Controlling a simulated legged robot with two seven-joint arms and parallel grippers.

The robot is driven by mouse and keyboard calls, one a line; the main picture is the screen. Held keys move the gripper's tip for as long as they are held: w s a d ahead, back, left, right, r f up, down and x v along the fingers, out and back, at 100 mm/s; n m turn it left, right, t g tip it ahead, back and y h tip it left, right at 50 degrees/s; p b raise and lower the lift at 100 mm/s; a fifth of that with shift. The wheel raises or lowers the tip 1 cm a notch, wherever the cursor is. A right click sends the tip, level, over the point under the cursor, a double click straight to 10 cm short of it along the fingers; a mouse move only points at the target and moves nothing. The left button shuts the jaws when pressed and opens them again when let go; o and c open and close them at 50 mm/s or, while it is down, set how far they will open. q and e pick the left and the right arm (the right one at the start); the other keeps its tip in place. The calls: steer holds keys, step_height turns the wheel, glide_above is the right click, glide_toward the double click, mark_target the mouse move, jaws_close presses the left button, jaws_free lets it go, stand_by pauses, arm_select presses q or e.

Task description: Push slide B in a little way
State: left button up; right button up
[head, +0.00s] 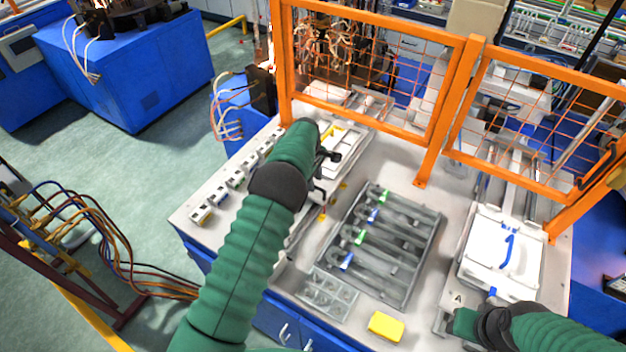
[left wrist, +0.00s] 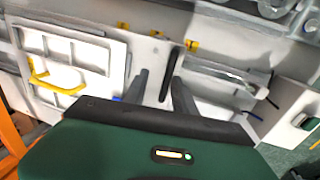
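A white slide with a yellow handle (head: 331,135) lies at the back left of the bench, partly hidden by my left arm. I take it as slide B, though no letter B is readable. In the left wrist view its white panel and yellow handle (left wrist: 40,76) show at the left. Slide A, a white panel with a blue handle (head: 508,250), is at the right. My right gripper (head: 462,322) is low beside its front; its fingers are unclear.
A grey tray (head: 436,240) with glass tubes and coloured clips lies mid-bench. A small rack (head: 326,294) and a yellow sponge (head: 386,326) are at the front. An orange mesh guard (head: 400,130) stands behind. A row of small blocks (head: 236,178) lines the left edge.

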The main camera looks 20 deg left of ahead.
arm_select(q)
steer(key=shift+w+d, duration=0.15)
steer(key=shift+r+b, duration=0.3)
steer(key=shift+r, duration=0.1)
steer(key=s+r+b, duration=0.3)
steer(key=r+b, duration=0.1)
steer(key=r, duration=1.1)
steer(key=shift+s+a+r, duration=0.2)
steer(key=shift+a+r, duration=0.15)
steer(key=shift+a, duration=0.05)
